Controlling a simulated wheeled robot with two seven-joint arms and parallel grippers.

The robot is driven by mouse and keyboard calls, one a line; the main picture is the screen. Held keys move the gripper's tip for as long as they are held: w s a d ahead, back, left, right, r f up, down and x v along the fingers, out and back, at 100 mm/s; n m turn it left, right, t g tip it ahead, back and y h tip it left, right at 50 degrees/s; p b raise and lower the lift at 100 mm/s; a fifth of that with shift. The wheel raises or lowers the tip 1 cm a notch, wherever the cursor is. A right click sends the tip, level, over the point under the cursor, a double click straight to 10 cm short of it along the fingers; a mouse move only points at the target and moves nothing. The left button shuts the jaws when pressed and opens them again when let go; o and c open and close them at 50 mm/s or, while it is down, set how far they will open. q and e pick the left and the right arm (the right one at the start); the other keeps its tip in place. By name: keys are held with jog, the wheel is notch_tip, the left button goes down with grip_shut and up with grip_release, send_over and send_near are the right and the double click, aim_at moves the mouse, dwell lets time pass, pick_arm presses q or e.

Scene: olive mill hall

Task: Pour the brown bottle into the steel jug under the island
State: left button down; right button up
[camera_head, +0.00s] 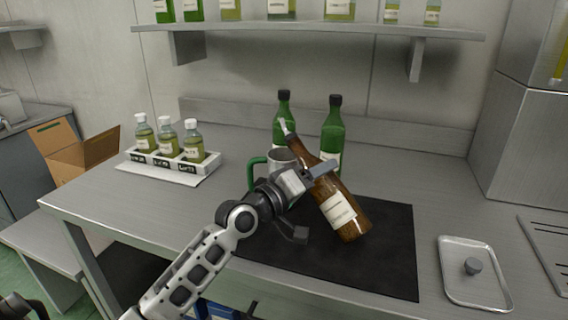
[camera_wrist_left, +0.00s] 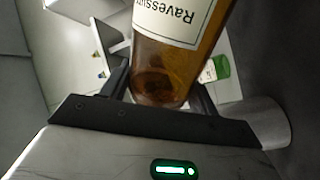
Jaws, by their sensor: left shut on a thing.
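The brown bottle (camera_head: 338,207) has a cream label and a pale spout. It leans with its neck up and to the left, and its base is low at the right. My left gripper (camera_head: 311,198) is shut on the bottle's body; the left wrist view also shows the brown glass (camera_wrist_left: 160,78) between the fingers. A steel jug (camera_head: 281,156) with a green handle stands behind my gripper, which partly hides it. The bottle's neck overlaps the jug's right side in the picture; I cannot tell whether the spout is above it. My right gripper is out of view.
A black mat (camera_head: 391,250) lies on the steel counter. Two green bottles (camera_head: 331,127) stand behind the jug. A rack of three small bottles (camera_head: 168,160) is at left, a steel tray (camera_head: 452,285) at right. A shelf (camera_head: 310,31) with bottles hangs above.

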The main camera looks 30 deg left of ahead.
aim_at(317, 159)
pick_arm(q)
jog(key=r+m+p, duration=0.2)
jog(key=r, duration=0.1)
jog(key=a+r+m+p, duration=0.1)
jog(key=r+m+p, duration=0.1)
jog(key=r, duration=0.1)
jog(key=shift+w+a+r, duration=0.1)
jog(key=shift+w, duration=0.1)
jog(key=shift+s+d+f+m+b, duration=0.1)
jog(key=shift+d+f+m+b, duration=0.15)
jog(key=shift+f+m+b, duration=0.65)
jog(key=shift+d+f+m, duration=0.1)
jog(key=shift+f+m, duration=0.45)
jog(key=shift+m, duration=0.25)
jog(key=shift+r+m+p, duration=0.4)
jog(key=shift+m+p, duration=0.15)
jog(key=shift+m, duration=0.25)
jog(key=m, duration=0.2)
jog(key=shift+d+f+m, duration=0.15)
jog(key=shift+f+m, duration=0.15)
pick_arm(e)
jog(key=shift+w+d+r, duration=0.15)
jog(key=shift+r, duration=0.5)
pick_arm(q)
jog(key=shift+g, duration=0.3)
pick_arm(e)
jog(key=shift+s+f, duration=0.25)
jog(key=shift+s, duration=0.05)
